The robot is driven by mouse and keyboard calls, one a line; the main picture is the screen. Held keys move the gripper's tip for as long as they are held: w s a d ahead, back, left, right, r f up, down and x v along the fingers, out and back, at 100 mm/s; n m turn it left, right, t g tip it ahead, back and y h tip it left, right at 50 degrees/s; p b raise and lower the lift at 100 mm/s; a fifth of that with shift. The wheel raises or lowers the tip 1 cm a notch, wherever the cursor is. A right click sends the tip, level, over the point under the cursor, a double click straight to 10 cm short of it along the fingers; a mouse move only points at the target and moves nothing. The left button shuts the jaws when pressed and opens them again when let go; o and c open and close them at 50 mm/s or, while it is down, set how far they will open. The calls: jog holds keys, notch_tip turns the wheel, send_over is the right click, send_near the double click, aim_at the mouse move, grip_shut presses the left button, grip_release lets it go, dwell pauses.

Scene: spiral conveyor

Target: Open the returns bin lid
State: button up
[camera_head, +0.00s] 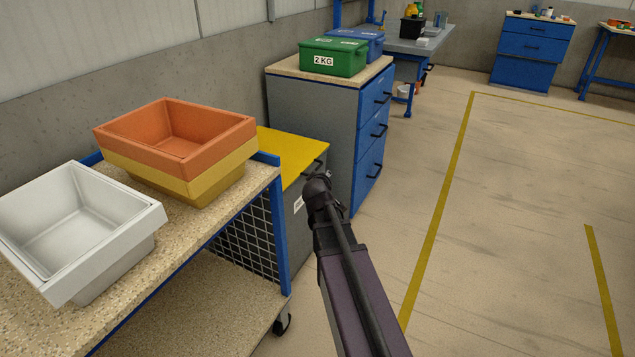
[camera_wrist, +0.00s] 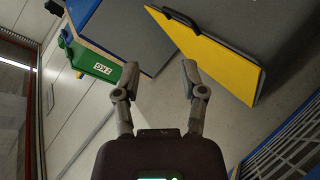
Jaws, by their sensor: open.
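The returns bin is a grey box (camera_head: 300,226) with a flat yellow lid (camera_head: 288,150), standing between the cart and the blue drawer cabinet. The lid looks closed, and a dark handle (camera_head: 314,167) sits at its front edge. The yellow lid also shows in the wrist view (camera_wrist: 215,62), at the upper right beyond the fingers. My gripper (camera_wrist: 157,78) is open, with nothing between its fingers. In the head view my arm's end is in front of the bin and covers part of its front. The fingertips look apart from the lid.
A cart (camera_head: 200,232) stands at left, bearing a white tub (camera_head: 112,262) and stacked orange and yellow tubs (camera_head: 180,130). A grey and blue drawer cabinet (camera_head: 315,120) holds a green 2 KG box (camera_head: 333,57) and a blue box (camera_head: 365,40). Floor at right is clear.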

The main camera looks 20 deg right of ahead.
jog(key=w+d+f+n+t+b, duration=0.4)
jog(key=f+b, duration=0.2)
jog(key=b, duration=0.4)
jog(key=n+t+y+b, duration=0.4)
jog(key=n+b, duration=0.3)
jog(key=b, duration=0.5)
send_near(317, 168)
jog(key=s, duration=0.1)
jog(key=s+f, duration=0.1)
jog(key=s, duration=0.1)
jog(key=shift+s+a+f, duration=0.25)
jog(key=shift+w+r, duration=0.1)
jog(key=shift+w, duration=0.05)
jog(key=w, duration=0.4)
jog(key=w+d+r+p, duration=0.1)
jog(key=w, duration=0.3)
jog(key=w+p, duration=0.1)
jog(key=w, duration=0.4)
jog(key=shift+w+d+r, duration=0.15)
jog(key=shift+d+r, duration=0.2)
jog(key=shift+r, duration=0.05)
grip_shut()
